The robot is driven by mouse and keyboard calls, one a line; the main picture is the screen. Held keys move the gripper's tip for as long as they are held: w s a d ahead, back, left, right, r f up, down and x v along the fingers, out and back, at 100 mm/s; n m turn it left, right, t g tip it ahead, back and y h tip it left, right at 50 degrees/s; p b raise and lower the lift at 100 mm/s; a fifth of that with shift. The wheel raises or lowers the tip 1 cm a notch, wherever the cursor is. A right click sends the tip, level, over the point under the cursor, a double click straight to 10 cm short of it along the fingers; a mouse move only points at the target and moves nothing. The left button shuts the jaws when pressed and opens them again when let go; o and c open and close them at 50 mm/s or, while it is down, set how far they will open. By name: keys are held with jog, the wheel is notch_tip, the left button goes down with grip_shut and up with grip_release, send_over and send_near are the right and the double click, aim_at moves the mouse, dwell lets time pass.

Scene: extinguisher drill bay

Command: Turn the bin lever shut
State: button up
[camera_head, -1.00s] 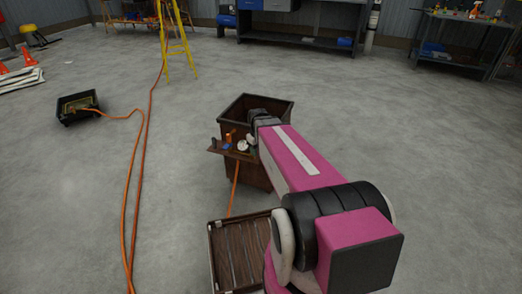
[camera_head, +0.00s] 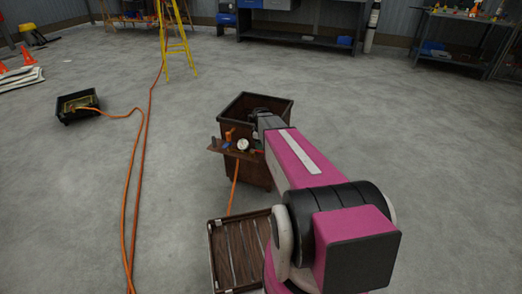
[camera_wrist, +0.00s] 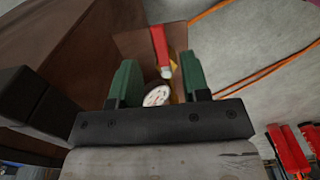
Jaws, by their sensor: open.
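The brown bin (camera_head: 235,115) stands on the floor in the middle of the head view, with a small shelf of fittings on its near-left side. A red lever (camera_wrist: 160,45) shows upright in the wrist view, in front of a brown plate. A white round gauge (camera_wrist: 157,96) sits below it, partly cut off by my gripper's body. My gripper (camera_wrist: 158,65) is open, its green fingers on either side of the lever. I cannot tell whether either finger touches it. In the head view my arm hides the fingers.
A slatted brown tray (camera_head: 237,258) lies on the floor in front of the bin. An orange hose (camera_head: 139,160) runs along the floor at left, near a black box (camera_head: 77,106). A yellow ladder (camera_head: 177,48) and workbenches stand behind. The floor around is mostly clear.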

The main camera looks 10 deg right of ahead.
jog(key=shift+f, duration=1.8)
grip_shut()
